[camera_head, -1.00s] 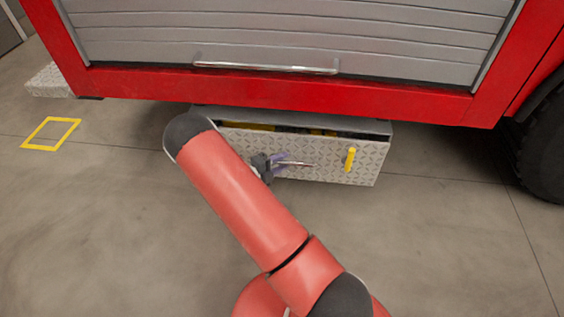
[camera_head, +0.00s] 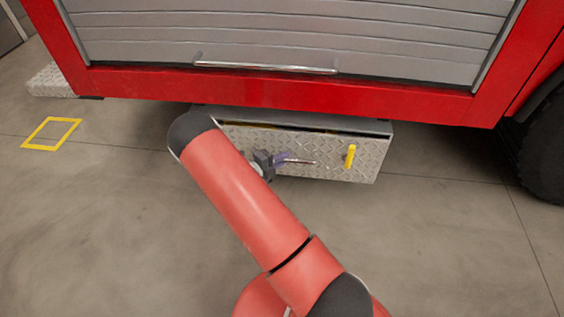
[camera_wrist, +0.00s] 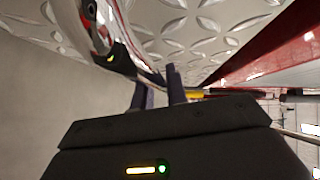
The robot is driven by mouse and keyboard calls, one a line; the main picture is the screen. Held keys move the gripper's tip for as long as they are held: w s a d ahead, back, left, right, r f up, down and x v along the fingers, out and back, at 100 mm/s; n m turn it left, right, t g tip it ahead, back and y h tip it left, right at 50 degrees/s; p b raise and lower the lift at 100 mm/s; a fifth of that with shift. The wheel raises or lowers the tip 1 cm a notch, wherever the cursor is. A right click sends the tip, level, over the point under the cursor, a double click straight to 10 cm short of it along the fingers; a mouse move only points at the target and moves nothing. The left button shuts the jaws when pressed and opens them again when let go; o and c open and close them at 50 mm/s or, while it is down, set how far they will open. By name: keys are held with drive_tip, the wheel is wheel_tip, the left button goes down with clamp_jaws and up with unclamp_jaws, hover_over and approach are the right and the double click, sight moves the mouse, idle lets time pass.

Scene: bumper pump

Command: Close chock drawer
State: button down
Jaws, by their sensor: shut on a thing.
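The chock drawer (camera_head: 325,168) is a diamond-plate metal box front under the red truck body. A narrow dark gap shows along its top edge, with a little yellow visible inside. A thin metal bar handle (camera_head: 304,162) runs across the drawer front. My gripper (camera_head: 282,160) is at the handle's left part, shut on it. In the wrist view, my two dark fingers (camera_wrist: 158,88) reach to the bar in front of the diamond-plate face (camera_wrist: 185,30). My arm hides the drawer's left end in the head view.
A yellow latch (camera_head: 350,156) sticks out on the right of the drawer front. The red sill (camera_head: 290,90) and grey roller shutter (camera_head: 290,35) are above. A black wheel (camera_head: 541,160) stands at right. The concrete floor in front is clear.

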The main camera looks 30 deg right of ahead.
drive_tip(key=w+d, duration=0.1)
drive_tip(key=w, duration=0.2)
drive_tip(key=shift+d, duration=0.4)
drive_tip(key=c, duration=1.4)
unclamp_jaws()
drive_tip(key=shift+s, duration=0.1)
drive_tip(key=v, duration=0.7)
drive_tip(key=shift+a, duration=0.35)
drive_tip(key=shift+s+r, duration=0.1)
